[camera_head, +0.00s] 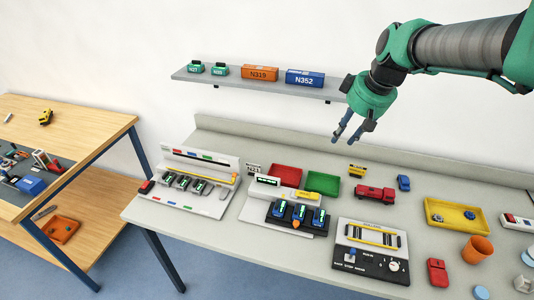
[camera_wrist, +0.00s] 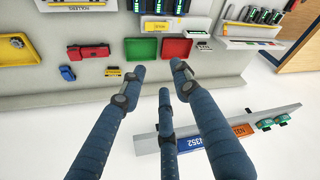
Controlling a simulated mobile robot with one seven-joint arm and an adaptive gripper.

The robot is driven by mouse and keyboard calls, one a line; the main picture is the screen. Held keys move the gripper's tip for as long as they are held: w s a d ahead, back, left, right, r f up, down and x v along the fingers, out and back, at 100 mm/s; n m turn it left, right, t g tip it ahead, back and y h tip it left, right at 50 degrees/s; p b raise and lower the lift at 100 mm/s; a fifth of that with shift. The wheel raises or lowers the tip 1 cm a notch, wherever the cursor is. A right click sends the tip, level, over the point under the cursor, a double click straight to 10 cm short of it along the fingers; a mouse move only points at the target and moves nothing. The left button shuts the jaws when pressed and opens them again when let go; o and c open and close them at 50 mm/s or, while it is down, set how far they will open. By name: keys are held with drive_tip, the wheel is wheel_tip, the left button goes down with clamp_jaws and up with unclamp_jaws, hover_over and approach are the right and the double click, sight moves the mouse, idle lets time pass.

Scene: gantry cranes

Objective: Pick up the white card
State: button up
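A small white card (camera_head: 253,169) with dark lettering stands or lies behind the middle device on the grey bench, just left of the red tray; I cannot tell which. In the wrist view the white card (camera_wrist: 204,47) shows beside the red tray, right of my fingers. My gripper (camera_head: 348,138) hangs above the back of the bench, to the right of the card and well apart from it. In the wrist view my gripper (camera_wrist: 158,82) has three blue fingers spread apart, with nothing between them.
A red tray (camera_head: 285,175) and a green tray (camera_head: 323,184) lie right of the card. A device with blue blocks (camera_head: 295,215) stands in front. A wall shelf (camera_head: 245,83) with labelled boxes hangs above. A yellow toy (camera_head: 357,170) and red truck (camera_head: 375,194) lie further right.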

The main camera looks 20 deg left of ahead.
drive_tip(key=w+a+f+n+g, duration=0.1)
drive_tip(key=w+a+f+n, duration=0.3)
drive_tip(key=w+a+f, duration=0.75)
drive_tip(key=w+a+f+n+g+y, duration=0.1)
drive_tip(key=w+a+f+n, duration=0.1)
drive_tip(key=w+a+f, duration=0.2)
drive_tip(key=w+a+f+n+g, duration=0.1)
drive_tip(key=w+a+f+n, duration=0.1)
drive_tip(key=a+f, duration=0.8)
drive_tip(key=w+a, duration=0.1)
drive_tip(key=a, duration=0.3)
drive_tip(key=shift+w+a+f+n+y, duration=0.2)
drive_tip(key=shift+w+f+n+y, duration=0.1)
drive_tip(key=shift+w+y, duration=0.1)
drive_tip(key=b, duration=0.1)
approach(250, 172)
drive_tip(key=shift+w+a, duration=0.1)
drive_tip(key=shift+a, duration=0.05)
drive_tip(key=shift+b+x, duration=0.7)
drive_tip(key=shift+x, duration=1.9)
drive_tip(key=shift+w, duration=0.15)
